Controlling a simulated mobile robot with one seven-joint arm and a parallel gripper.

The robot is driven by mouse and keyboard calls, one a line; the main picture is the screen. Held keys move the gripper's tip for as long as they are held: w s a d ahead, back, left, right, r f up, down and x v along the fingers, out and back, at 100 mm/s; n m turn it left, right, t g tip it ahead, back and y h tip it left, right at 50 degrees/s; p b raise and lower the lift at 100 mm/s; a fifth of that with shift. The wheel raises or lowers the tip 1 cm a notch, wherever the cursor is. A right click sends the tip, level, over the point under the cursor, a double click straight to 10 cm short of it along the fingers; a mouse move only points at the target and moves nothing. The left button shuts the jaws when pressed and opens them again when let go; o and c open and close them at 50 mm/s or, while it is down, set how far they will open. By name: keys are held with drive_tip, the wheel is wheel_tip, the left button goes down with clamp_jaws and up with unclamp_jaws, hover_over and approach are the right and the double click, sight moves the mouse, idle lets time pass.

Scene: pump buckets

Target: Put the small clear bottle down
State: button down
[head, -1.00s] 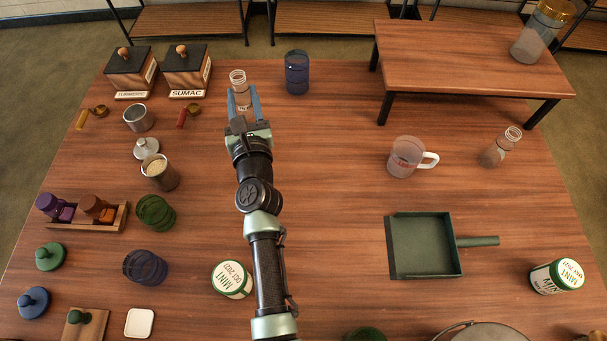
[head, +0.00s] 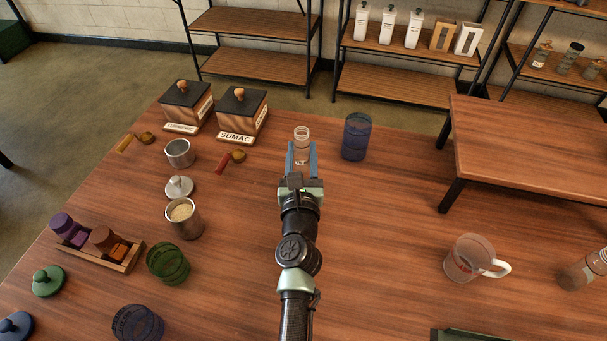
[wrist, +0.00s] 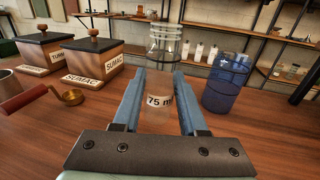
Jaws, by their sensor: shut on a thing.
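The small clear bottle (head: 302,135) is upright between the blue fingers of my gripper (head: 302,160), at the far part of the wooden table. In the wrist view the clear bottle (wrist: 164,45) has a ringed neck and a white label reading "75 m", the rest cut off. My gripper (wrist: 158,95) is shut on it, one finger on each side. The bottle's base looks close to the table top, but I cannot tell whether it touches.
A blue ribbed jar (head: 356,137) stands just right of the bottle. The sumac box (head: 242,113) and a red-handled scoop (head: 232,160) are to the left. A raised wooden stand (head: 530,150) is at right.

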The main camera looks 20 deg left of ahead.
sight(302, 165)
drive_tip(key=shift+f+b, duration=1.65)
drive_tip(key=shift+f, duration=0.15)
drive_tip(key=shift+f, duration=0.2)
drive_tip(key=shift+c, duration=2.2)
unclamp_jaws()
drive_tip(key=shift+r, duration=0.15)
drive_tip(key=shift+r, duration=0.1)
drive_tip(key=p+v, duration=0.1)
drive_tip(key=v, duration=1.1)
